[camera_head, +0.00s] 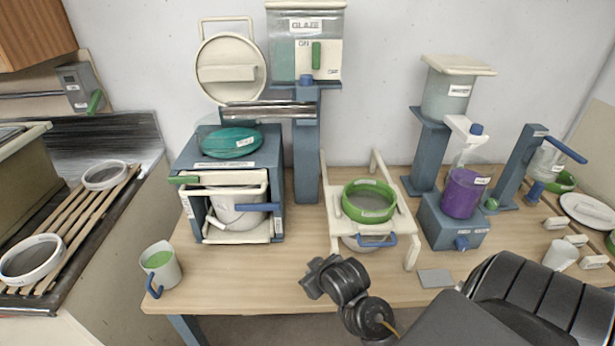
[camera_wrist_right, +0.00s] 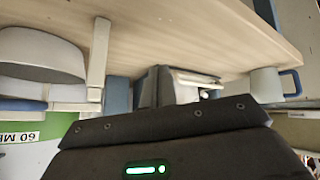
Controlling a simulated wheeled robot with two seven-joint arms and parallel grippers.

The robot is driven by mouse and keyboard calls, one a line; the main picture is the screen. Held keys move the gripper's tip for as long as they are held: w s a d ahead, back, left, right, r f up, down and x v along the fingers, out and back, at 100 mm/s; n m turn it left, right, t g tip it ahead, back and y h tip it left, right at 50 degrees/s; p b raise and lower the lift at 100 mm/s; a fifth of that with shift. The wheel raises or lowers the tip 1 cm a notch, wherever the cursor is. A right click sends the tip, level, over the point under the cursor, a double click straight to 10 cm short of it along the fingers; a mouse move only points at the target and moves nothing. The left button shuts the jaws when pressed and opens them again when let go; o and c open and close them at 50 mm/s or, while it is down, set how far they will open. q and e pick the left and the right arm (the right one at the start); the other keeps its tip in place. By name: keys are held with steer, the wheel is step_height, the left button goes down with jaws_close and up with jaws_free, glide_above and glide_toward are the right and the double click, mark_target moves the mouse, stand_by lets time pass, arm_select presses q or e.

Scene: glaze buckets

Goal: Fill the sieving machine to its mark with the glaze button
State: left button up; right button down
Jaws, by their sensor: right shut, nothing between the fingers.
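The sieving machine, as I take it, is the blue box (camera_head: 188,158) at left on the table, with a round teal top (camera_head: 232,142). Its round cream lid (camera_head: 231,70) stands raised behind it, and a white bucket (camera_head: 238,206) sits inside. No fill mark can be made out. The glaze tank (camera_head: 284,60) stands above and behind on a blue post, with a green lever (camera_head: 316,55) by the word ON and a blue button-like knob (camera_head: 306,80) below. My left gripper is out of view.
A cream stand (camera_head: 412,250) holds a green-rimmed sieve (camera_head: 369,201). A purple container (camera_head: 459,194) sits right of it. A mug (camera_head: 160,266) with green contents stands at the front left; a blue-handled mug also shows in the right wrist view (camera_wrist_right: 266,84).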

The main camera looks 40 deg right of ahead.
steer(key=w+d+r+m+t+h, duration=0.2)
steer(key=w+d+r+t, duration=0.1)
steer(key=w+d+r, duration=0.6)
steer(key=w+d+r+m+g+h, duration=0.1)
steer(key=w+d+r+m+h, duration=0.25)
steer(key=d+r, duration=0.4)
steer(key=w+d+r+m+g+h, duration=0.1)
steer(key=w+d+r+m+h, duration=0.25)
steer(key=d+r, duration=0.45)
steer(key=w+d+r+m+g+h, duration=0.1)
steer(key=w+d+r+m+h, duration=0.2)
steer(key=d+r, duration=0.5)
steer(key=a+r+n+y, duration=0.2)
steer(key=a+r+y, duration=0.2)
steer(key=a+r, duration=0.5)
steer(key=w+a+r+n+g+y, duration=0.1)
steer(key=a+r+y, duration=0.3)
steer(key=a+r, duration=0.4)
step_height(320, 180, up, 5)
steer(key=shift+a+n, duration=0.35)
steer(key=shift+n, duration=0.15)
steer(key=shift+w+d, duration=0.1)
steer(key=shift+w, duration=0.05)
